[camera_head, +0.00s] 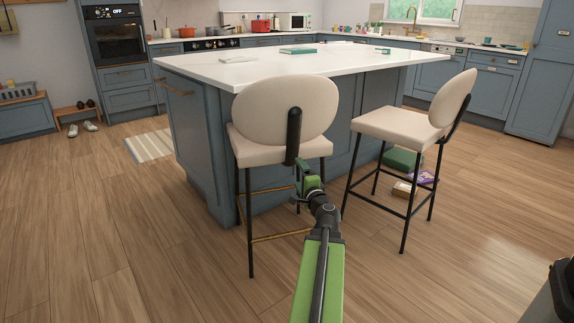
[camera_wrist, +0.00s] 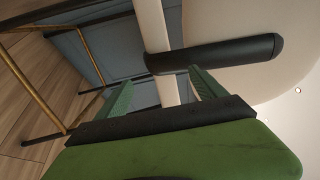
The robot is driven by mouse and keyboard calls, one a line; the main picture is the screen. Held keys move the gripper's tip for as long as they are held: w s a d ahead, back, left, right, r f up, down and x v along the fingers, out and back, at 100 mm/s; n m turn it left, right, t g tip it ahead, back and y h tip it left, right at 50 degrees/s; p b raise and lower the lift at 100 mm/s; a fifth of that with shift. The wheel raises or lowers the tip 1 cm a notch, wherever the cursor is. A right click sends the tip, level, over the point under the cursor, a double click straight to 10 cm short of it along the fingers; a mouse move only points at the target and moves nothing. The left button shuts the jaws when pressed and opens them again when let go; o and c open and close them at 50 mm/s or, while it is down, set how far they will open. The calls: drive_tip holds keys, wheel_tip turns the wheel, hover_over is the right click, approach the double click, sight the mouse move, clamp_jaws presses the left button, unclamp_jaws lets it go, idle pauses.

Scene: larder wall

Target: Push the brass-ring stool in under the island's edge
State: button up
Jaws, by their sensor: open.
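The brass-ring stool (camera_head: 286,97) is the left one, with a cream seat and back, black legs and a brass foot ring (camera_head: 280,236). It stands upright at the near side of the island (camera_head: 225,75), its seat front near or under the white top's edge and its back outside. My green gripper (camera_head: 309,186) is at the lower end of the stool's black back post (camera_head: 294,135). In the wrist view my gripper (camera_wrist: 160,80) is open, with the black post (camera_wrist: 215,54) just beyond its fingertips. I cannot tell whether they touch.
A second cream stool (camera_head: 454,98) with black legs stands to the right, turned partly sideways. A green box (camera_head: 402,161) and small boxes (camera_head: 404,190) lie on the floor behind it. A striped mat (camera_head: 149,146) is at left. The near left floor is clear.

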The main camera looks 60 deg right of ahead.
sight(287, 157)
drive_tip(key=x, duration=1.6)
drive_tip(key=shift+w+a, duration=0.1)
drive_tip(key=shift+w, duration=0.05)
clamp_jaws()
